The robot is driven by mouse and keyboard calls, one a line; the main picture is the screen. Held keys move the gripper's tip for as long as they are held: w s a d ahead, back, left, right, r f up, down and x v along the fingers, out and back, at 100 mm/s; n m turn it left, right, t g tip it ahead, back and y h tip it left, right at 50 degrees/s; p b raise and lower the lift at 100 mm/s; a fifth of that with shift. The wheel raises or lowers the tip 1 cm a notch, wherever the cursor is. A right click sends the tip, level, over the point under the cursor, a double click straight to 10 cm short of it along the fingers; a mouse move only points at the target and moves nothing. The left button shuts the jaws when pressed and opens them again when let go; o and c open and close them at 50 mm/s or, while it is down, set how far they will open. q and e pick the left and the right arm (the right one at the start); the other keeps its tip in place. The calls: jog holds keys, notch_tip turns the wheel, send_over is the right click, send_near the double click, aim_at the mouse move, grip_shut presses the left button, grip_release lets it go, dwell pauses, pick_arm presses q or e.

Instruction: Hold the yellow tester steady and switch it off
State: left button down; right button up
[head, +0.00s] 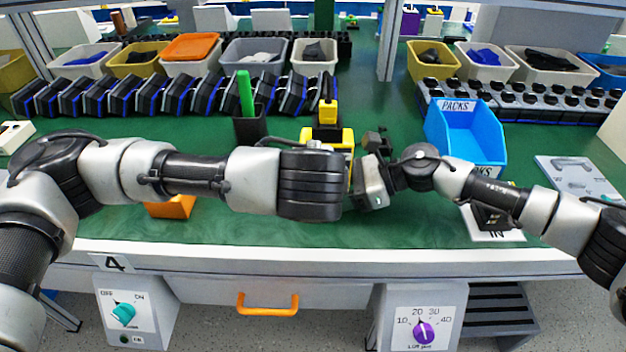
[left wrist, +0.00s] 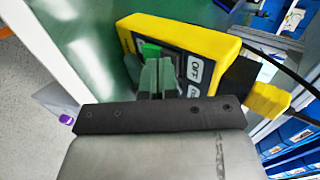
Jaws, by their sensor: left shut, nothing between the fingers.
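The yellow tester (head: 318,134) stands on the green bench at the middle of the head view, partly hidden behind my left wrist. In the left wrist view the tester (left wrist: 205,38) shows a yellow rim, a dark face, a green patch and a white "OFF" label (left wrist: 195,68). My left gripper (left wrist: 157,72) is shut with nothing in it, its fingertips over the tester's face beside the label. Contact cannot be told, and no switch knob is clearly seen. My right gripper (head: 373,142) is just right of the tester; its fingers are too unclear to judge.
A black holder (head: 250,128) with a green stick stands left of the tester. A blue "PACKS" bin (head: 466,135) is to the right. An orange block (head: 171,207) lies at the front left. Rows of black devices and bins line the back.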

pick_arm(q)
jog(key=shift+r, duration=0.8)
jog(key=v, duration=1.3)
pick_arm(e)
jog(key=o, duration=1)
jog(key=shift+o, duration=0.2)
